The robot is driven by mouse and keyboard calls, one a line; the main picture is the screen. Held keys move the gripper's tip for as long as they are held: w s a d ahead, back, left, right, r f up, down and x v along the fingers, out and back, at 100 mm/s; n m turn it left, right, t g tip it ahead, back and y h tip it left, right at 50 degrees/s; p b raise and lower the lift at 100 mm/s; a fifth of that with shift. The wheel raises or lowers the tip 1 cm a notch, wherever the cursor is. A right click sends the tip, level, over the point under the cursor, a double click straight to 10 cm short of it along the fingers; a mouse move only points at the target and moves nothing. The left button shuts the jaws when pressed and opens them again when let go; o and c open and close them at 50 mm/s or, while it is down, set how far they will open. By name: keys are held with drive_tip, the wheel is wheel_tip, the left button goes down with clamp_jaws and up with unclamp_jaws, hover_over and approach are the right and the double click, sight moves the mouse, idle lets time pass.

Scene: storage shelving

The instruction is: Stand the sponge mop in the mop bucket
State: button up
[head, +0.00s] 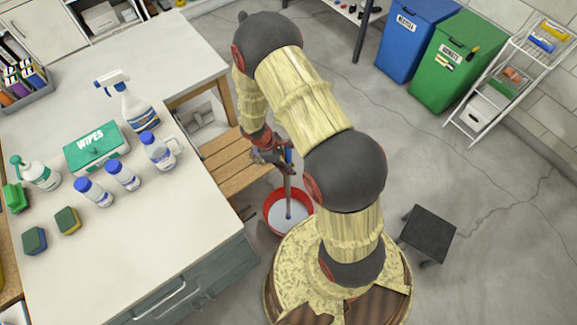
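The red mop bucket (267,217) stands on the floor beside the bench, with a pale interior. The sponge mop (288,190) has a thin grey handle with a blue part near the top. It is roughly upright, and its lower end shows within the bucket's opening. I cannot tell whether it touches the bottom, and its sponge head is not clear. My gripper (280,163) is at the upper part of the handle, above and behind the bucket, and looks shut on it. The fingers are small and partly hidden.
A white worktop (160,215) at left holds bottles, a wipes box (96,147) and sponges. A wooden slatted bench (225,165) is left of the bucket. A dark stool (428,234) stands at right. Blue (415,38) and green (457,62) bins stand behind. Open floor lies at right.

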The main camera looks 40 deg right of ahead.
drive_tip(key=o, duration=0.5)
drive_tip(key=v, duration=1.2)
drive_tip(key=shift+r, duration=0.1)
drive_tip(key=s+a+r+m+t+y, duration=0.1)
drive_tip(key=a+r+m+t, duration=0.1)
drive_tip(key=r, duration=0.9)
drive_tip(key=s+a+r+m+t+y, duration=0.1)
drive_tip(key=a+r+m+t, duration=0.15)
drive_tip(key=r, duration=0.85)
drive_tip(key=s+a+r+m+t, duration=0.1)
drive_tip(key=s+r, duration=0.3)
drive_tip(key=s+a+r+m+t+y, duration=0.1)
drive_tip(key=s+r+m, duration=0.1)
drive_tip(key=s+r, duration=0.2)
drive_tip(key=s+a+r+m+t, duration=0.1)
drive_tip(key=s+r+m+t, duration=0.1)
drive_tip(key=s+r, duration=0.3)
drive_tip(key=shift+s+a+r+y, duration=0.2)
drive_tip(key=shift+a+y, duration=0.1)
drive_tip(key=shift+a, duration=0.1)
